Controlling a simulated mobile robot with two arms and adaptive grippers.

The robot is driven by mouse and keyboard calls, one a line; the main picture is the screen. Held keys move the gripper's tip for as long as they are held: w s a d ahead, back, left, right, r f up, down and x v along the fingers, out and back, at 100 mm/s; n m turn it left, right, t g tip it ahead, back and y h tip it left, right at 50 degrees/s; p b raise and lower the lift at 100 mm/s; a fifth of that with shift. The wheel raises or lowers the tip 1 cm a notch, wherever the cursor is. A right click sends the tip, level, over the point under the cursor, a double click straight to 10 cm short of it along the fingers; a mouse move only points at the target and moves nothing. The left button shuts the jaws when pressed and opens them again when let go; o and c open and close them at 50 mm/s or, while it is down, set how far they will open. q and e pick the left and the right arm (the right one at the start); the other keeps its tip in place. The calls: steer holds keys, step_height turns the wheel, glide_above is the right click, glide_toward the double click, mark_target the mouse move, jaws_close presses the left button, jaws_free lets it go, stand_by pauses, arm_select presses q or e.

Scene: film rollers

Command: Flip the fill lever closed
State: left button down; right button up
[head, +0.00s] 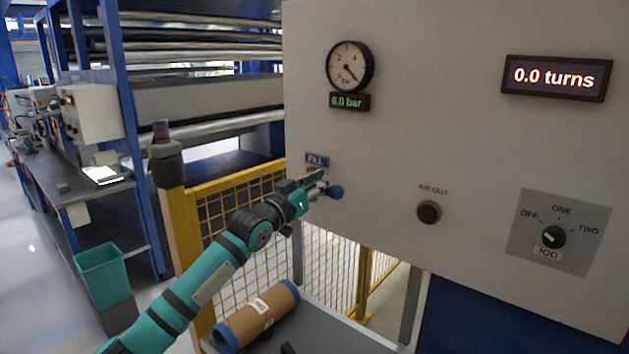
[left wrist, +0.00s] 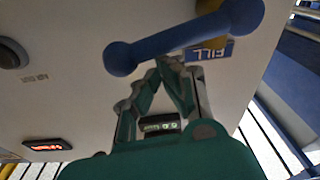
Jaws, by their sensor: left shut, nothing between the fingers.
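The fill lever (head: 336,192) shows in the head view as a blue ball end at the panel's left edge, just under the blue FILL label (head: 317,160). The rest of it is mostly hidden by my left gripper (head: 321,182). In the left wrist view the lever (left wrist: 175,40) is a blue bar with rounded ends, crossing just beyond the fingertips of my left gripper (left wrist: 172,66). The FILL label (left wrist: 210,51) is upside down there. The fingers are shut and empty, close to the lever; I cannot tell whether they touch it.
The pale panel (head: 450,110) carries a pressure gauge (head: 350,67) with a 6.0 bar readout (head: 348,102), an AIR OUT button (head: 429,212) and a JOG knob (head: 553,236). A yellow mesh fence (head: 237,200) stands behind my left arm. A brown roll (head: 257,316) lies below.

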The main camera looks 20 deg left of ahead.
arm_select(q)
steer(key=shift+s+d+f+m+b, duration=0.15)
steer(key=shift+f+m, duration=0.25)
steer(key=shift+m, duration=0.25)
steer(key=shift+w+d+f+m+b, duration=0.15)
steer(key=shift+f+m, duration=0.25)
steer(key=shift+m, duration=0.25)
arm_select(e)
steer(key=shift+f, duration=0.4)
arm_select(q)
steer(key=shift+s, duration=0.1)
step_height(320, 180, up, 5)
steer(key=p, duration=0.4)
arm_select(e)
step_height(320, 180, up, 4)
arm_select(q)
steer(key=f+b+v, duration=0.1)
steer(key=b+v, duration=0.3)
steer(key=v, duration=0.5)
arm_select(e)
steer(key=shift+w+a+f, duration=0.1)
steer(key=shift+a+f, duration=0.1)
steer(key=shift+f, duration=0.85)
steer(key=shift+w+a+f, duration=0.1)
steer(key=shift+a+f, duration=0.1)
steer(key=shift+f, duration=0.8)
arm_select(q)
steer(key=shift+s+a+f, duration=0.1)
